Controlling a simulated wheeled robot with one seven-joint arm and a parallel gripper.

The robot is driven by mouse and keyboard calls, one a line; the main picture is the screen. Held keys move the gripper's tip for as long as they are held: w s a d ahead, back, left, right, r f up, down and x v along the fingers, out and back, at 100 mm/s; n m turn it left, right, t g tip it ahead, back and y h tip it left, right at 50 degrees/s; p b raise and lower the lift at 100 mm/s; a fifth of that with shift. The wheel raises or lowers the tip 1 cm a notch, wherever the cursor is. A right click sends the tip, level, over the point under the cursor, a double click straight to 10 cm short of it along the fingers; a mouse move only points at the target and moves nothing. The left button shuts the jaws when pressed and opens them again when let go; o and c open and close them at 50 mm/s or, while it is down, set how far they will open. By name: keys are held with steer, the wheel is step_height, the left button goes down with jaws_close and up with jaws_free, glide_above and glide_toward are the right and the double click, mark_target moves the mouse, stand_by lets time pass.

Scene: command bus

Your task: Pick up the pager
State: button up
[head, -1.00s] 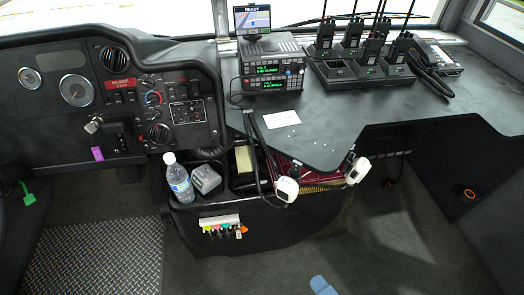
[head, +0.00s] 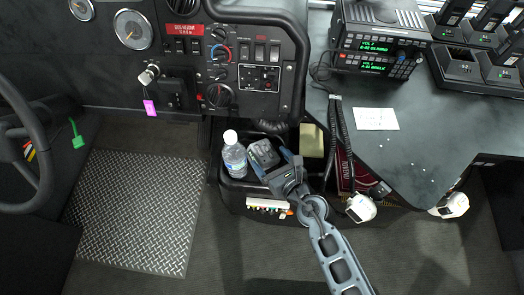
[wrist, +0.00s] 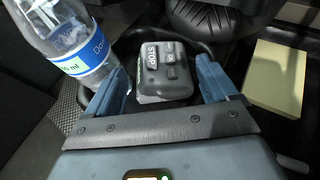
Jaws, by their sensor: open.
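A small dark grey boxy device (head: 263,152), the only thing I see that could be the pager, sits in the open front compartment of the black console bin beside a water bottle. In the wrist view the device (wrist: 160,68) shows raised keys, one marked STOP. My gripper (wrist: 163,82) is open, with one blue finger on each side of the device's near part. Gaps show between the fingers and its sides. In the head view my gripper (head: 275,168) reaches over the bin from the lower right and hides part of the device.
The water bottle (head: 234,155) stands close to my left finger; it also shows in the wrist view (wrist: 70,38). A yellow pad (wrist: 277,78) is to the right. The bin's rim (head: 228,184) surrounds the device. Corded white handsets (head: 361,207) hang right of the arm, below the dark desk (head: 400,150).

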mark_target(262, 149)
steer(key=b+x, duration=0.1)
steer(key=x, duration=0.4)
steer(key=shift+w+a+f+b, duration=0.1)
steer(key=shift+w+b, duration=0.1)
steer(key=shift+b, duration=0.2)
steer(key=shift+c, duration=0.4)
steer(key=c, duration=0.8)
steer(key=shift+c, duration=0.2)
